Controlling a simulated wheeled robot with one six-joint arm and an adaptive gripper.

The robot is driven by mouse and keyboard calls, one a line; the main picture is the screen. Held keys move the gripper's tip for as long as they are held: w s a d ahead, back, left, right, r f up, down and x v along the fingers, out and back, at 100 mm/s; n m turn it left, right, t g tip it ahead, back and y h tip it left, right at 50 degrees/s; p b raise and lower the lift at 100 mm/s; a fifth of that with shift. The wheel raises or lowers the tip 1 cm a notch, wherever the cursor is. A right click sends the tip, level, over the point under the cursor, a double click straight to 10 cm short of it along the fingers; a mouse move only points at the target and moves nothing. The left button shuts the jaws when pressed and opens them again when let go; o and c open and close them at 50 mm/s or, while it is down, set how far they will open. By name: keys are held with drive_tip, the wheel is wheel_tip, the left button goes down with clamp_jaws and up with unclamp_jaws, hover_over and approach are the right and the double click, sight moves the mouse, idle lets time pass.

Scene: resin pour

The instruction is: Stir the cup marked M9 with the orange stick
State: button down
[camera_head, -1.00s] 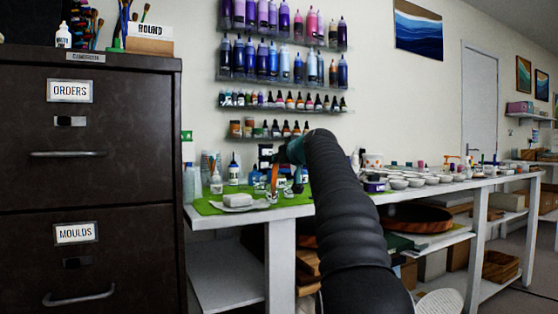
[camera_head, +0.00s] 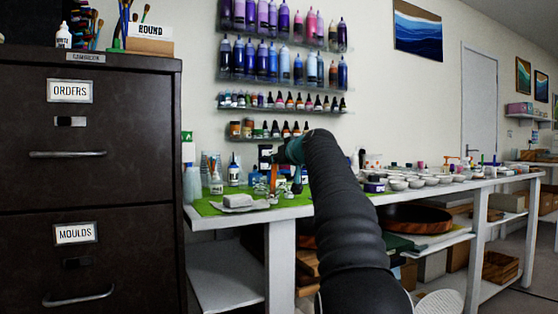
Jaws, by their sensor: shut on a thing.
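The orange stick (camera_head: 274,178) hangs roughly upright at the end of my arm, over the green mat (camera_head: 210,207). My gripper (camera_head: 279,160) is small and dark in this view and is shut on the stick. Several small cups (camera_head: 262,188) stand on the mat around the stick's lower end. I cannot read any marking on them, so I cannot tell which is M9. I also cannot tell whether the stick's tip is inside a cup. My arm hides what lies to the right of the stick.
A dark filing cabinet (camera_head: 95,190) stands close on the left. A pale block (camera_head: 238,200) lies at the mat's front. Bottles (camera_head: 234,172) and stacked clear cups (camera_head: 210,162) stand behind. White bowls (camera_head: 416,183) line the white table (camera_head: 450,186) to the right. Shelves of bottles (camera_head: 280,62) hang above.

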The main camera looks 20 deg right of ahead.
drive_tip(key=shift+s+d+r, duration=0.1)
drive_tip(key=shift+s, duration=0.1)
drive_tip(key=r+p, duration=0.2)
drive_tip(key=r, duration=0.1)
drive_tip(key=s+r+p, duration=0.1)
drive_tip(key=r+p, duration=0.1)
drive_tip(key=p, duration=0.1)
drive_tip(key=shift+s+r, duration=0.1)
drive_tip(key=shift+r, duration=0.3)
idle(0.6)
